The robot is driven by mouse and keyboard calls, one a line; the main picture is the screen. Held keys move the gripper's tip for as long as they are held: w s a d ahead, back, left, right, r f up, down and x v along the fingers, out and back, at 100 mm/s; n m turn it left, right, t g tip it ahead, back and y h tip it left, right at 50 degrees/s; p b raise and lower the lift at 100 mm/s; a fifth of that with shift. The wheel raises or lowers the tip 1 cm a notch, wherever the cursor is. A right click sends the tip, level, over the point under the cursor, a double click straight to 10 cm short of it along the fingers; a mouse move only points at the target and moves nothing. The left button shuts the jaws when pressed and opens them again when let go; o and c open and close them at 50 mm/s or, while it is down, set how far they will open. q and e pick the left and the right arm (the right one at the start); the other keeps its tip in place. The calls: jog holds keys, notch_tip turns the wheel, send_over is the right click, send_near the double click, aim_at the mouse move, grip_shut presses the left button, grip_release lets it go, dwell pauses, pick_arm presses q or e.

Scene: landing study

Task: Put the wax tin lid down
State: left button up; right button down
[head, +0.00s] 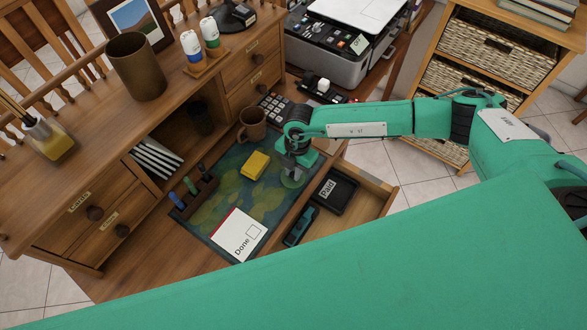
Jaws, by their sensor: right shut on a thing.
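My right gripper (296,164) reaches in from the right and points down over the right part of the desk mat (222,213). It is shut on a round greenish disc, which looks like the wax tin lid (291,181). The lid is at the fingertips, low over the mat's right edge. I cannot tell whether it touches the mat. The gripper hides part of it. I cannot make out a wax tin. My left gripper is not in view.
A yellow block (255,166) lies left of the lid, with a brown mug (253,126) behind. An open drawer (377,203) holds a black "Paid" tray (335,190). Bare mat lies between block and notepad.

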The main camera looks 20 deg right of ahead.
jog(key=shift+f, duration=0.1)
jog(key=shift+f, duration=0.1)
jog(key=c, duration=1.4)
grip_release()
jog(key=shift+o, duration=0.2)
notch_tip(320, 180, up, 12)
jog(key=w+d+b, duration=0.1)
jog(key=b, duration=0.2)
jog(key=shift+d, duration=0.2)
